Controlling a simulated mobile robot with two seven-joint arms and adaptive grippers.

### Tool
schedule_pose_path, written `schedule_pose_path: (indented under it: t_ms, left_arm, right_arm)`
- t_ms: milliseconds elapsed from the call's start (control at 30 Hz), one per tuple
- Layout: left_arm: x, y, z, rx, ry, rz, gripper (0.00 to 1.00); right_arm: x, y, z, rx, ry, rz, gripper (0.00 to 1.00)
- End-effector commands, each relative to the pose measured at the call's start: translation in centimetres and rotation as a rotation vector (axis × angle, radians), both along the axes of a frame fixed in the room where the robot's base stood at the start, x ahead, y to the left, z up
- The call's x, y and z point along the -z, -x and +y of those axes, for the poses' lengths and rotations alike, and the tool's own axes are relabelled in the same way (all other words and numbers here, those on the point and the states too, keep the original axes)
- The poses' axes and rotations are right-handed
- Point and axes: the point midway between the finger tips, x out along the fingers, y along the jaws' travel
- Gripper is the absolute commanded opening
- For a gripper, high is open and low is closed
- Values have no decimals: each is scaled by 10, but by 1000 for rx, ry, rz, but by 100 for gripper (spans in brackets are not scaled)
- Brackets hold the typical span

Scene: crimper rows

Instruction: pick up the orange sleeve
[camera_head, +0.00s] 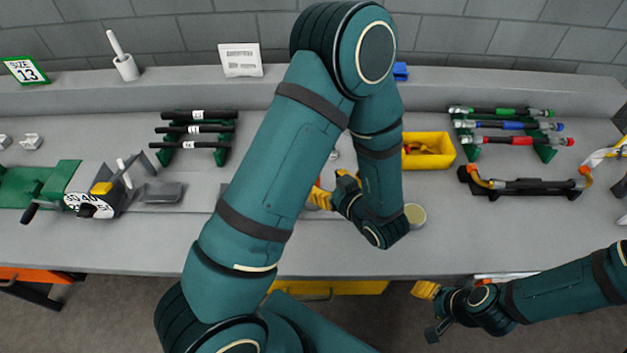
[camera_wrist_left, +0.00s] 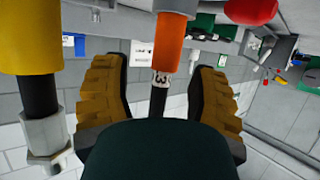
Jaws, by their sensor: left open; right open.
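In the left wrist view the orange sleeve (camera_wrist_left: 170,42) is an upright-looking orange cylinder at top centre, with a pale grey piece above it. My left gripper (camera_wrist_left: 158,78) is open. Its two yellow-padded fingers stand on either side of the rod with gaps showing, and the sleeve shows between and beyond their tips. In the head view my left gripper (camera_head: 333,188) is mostly hidden by my arm, and I cannot pick out the sleeve there. My right gripper (camera_head: 432,309) is open and empty at the front edge.
A yellow part with a metal nut (camera_wrist_left: 42,135) is close to the left finger in the wrist view. The bench also holds a yellow bin (camera_head: 448,150), a black holder (camera_head: 530,187), tool racks (camera_head: 545,150) and a green-based device (camera_head: 40,180).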

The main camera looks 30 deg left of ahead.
Motion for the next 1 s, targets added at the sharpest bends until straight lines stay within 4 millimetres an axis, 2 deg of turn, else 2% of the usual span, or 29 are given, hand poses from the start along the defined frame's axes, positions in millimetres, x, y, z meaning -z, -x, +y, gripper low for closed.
schedule_pose_path:
  t_ms: [400, 700, 733, 833, 867, 1000]
  left_arm:
    - [23, -16, 40, -2, -2, 0, 59]
    - [24, -18, 44, 1, -2, 0, 59]
    - [24, -18, 44, 1, -2, 0, 54]
    - [23, -18, 44, 1, -1, -1, 19]
    - [24, -18, 43, 2, -1, -1, 14]
    - [23, -18, 43, 2, 0, -2, 13]
  right_arm:
    - [6, 2, 0, -4, -1, 5, 57]
    - [6, 2, 0, -4, -1, 5, 57]
    - [6, 2, 0, -4, -1, 5, 57]
    - [6, 2, 0, -4, -1, 5, 57]
    - [6, 2, 0, -4, -1, 5, 57]
    - [6, 2, 0, -4, -1, 4, 57]
